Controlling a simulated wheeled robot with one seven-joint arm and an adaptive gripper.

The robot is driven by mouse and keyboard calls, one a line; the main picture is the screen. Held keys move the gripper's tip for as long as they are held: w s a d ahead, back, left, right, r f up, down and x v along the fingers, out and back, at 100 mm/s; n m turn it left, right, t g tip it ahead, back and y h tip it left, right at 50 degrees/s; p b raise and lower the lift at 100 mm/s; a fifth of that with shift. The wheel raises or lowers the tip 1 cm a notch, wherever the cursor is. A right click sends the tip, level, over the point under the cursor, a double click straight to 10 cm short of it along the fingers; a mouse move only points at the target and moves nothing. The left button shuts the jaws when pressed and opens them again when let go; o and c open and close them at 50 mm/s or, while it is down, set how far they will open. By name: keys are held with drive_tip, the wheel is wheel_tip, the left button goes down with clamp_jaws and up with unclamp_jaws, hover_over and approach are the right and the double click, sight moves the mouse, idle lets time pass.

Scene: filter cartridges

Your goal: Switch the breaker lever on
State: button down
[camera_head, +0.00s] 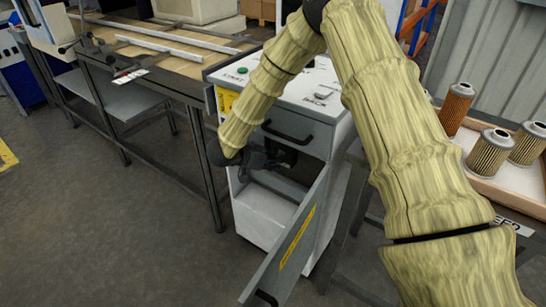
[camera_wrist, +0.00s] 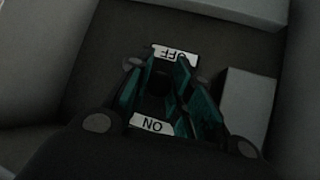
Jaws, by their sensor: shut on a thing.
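The breaker lever (camera_wrist: 160,84) shows as a dark shape between my fingers in the wrist view, largely hidden by them. My gripper (camera_wrist: 158,78), with teal finger pads, is shut on it. An OFF label (camera_wrist: 176,53) lies beyond the fingertips and an ON label (camera_wrist: 152,124) on the near side; both read upside down. In the head view my gripper (camera_head: 283,157) reaches into the opening of the white cabinet (camera_head: 262,222), below its drawer. The lever is not visible there.
The grey cabinet door (camera_head: 285,245) with a yellow strip hangs open towards the front. A closed drawer (camera_head: 300,132) sits above the opening. A grey block (camera_wrist: 247,105) stands right of my fingers. A workbench (camera_head: 150,65) is at left; filter cartridges (camera_head: 490,152) stand in a tray at right.

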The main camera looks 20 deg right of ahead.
drive_tip(key=shift+s, duration=0.15)
idle(0.4)
drive_tip(key=c, duration=1.3)
unclamp_jaws()
drive_tip(key=shift+d, duration=0.1)
drive_tip(key=shift+o, duration=0.2)
drive_tip(key=shift+a+r, duration=0.15)
drive_tip(key=shift+a, duration=0.05)
drive_tip(key=v, duration=1.1)
drive_tip(key=shift+a+r, duration=0.2)
